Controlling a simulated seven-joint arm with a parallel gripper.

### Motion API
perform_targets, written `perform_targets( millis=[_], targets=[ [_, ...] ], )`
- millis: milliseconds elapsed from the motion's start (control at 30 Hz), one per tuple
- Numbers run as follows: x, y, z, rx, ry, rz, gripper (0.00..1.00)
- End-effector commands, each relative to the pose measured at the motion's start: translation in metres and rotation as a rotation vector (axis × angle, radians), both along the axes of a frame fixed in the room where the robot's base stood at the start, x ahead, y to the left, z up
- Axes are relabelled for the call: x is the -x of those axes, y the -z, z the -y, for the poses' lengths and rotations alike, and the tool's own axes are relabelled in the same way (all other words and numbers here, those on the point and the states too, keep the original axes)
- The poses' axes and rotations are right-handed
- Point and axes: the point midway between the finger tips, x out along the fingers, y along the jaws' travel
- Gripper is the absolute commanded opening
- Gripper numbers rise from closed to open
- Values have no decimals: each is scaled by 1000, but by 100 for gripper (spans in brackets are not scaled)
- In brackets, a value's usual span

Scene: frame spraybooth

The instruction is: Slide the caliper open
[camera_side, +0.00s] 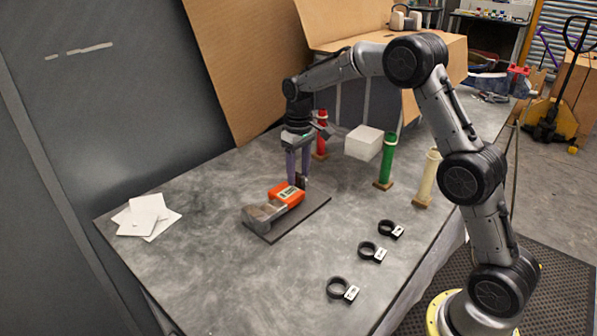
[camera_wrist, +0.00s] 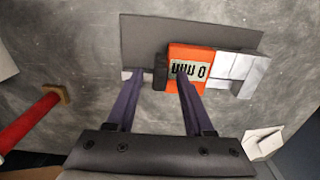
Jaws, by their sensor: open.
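The caliper has an orange body (camera_side: 285,195) with a small display and grey metal jaws (camera_side: 262,213) at its left end in the side view. It lies on a dark flat plate (camera_side: 318,207). In the wrist view the orange body (camera_wrist: 190,55) sits mid-frame and the jaws (camera_wrist: 235,70) are to its right, with no clear gap visible between them. A black block (camera_wrist: 160,72) is at the body's left end. My gripper (camera_side: 298,180) is open, pointing down at that end. In the wrist view its purple fingers (camera_wrist: 160,77) stand either side of the black block; contact is unclear.
Red (camera_side: 321,135), green (camera_side: 386,161) and cream (camera_side: 428,178) posts stand behind and right. A white block (camera_side: 364,143) is near the green post. Several black rings with tags (camera_side: 372,252) lie at the front right. White cards (camera_side: 147,217) lie at left.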

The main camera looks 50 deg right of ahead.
Motion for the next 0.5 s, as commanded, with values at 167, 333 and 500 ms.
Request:
perform_targets(
  millis=[167, 333, 500],
  targets=[
    [0, 2, 0, 0, 0, -1, 52],
    [0, 2, 0, 0, 0, -1, 44],
    [0, 2, 0, 0, 0, -1, 13]
  ],
)
